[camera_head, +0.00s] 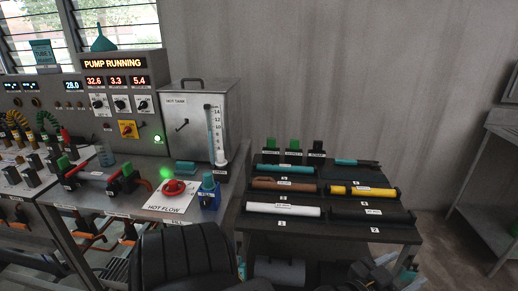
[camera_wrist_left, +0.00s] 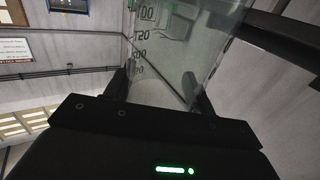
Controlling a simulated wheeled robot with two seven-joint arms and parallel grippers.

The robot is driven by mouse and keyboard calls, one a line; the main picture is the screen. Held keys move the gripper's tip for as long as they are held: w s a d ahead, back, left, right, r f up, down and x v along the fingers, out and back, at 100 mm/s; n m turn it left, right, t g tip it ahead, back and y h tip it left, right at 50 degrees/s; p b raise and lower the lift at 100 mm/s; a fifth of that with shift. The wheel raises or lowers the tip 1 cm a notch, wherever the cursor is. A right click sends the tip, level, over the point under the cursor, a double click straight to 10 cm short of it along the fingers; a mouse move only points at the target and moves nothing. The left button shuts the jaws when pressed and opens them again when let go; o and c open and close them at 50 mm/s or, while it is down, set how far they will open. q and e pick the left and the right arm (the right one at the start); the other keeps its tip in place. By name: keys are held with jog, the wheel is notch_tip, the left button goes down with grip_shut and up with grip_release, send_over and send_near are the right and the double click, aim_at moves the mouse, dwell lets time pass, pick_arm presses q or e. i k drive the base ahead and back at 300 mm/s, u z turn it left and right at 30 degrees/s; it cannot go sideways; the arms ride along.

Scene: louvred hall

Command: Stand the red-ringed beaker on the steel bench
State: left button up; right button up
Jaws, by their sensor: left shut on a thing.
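My left gripper (camera_wrist_left: 162,95) is shut on a clear graduated glass beaker (camera_wrist_left: 180,50) in the left wrist view. Its two dark fingers press on either side of the glass, which has dark printed numbers and a small green mark at the picture's top edge. No red ring shows on the visible part. The steel bench (camera_head: 504,131) is at the right edge of the head view, only partly in view. In the head view my dark arm fills the bottom middle, and I cannot make out the held beaker there. My right gripper is not seen.
A dark rack table (camera_head: 405,234) with coloured tubes in numbered trays stands at centre right. The pump console (camera_head: 122,88) and hot tank (camera_head: 195,108) are at left. Bare floor (camera_head: 450,250) lies between table and steel bench.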

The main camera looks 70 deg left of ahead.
aim_at(140, 167)
jog(key=u, duration=1.95)
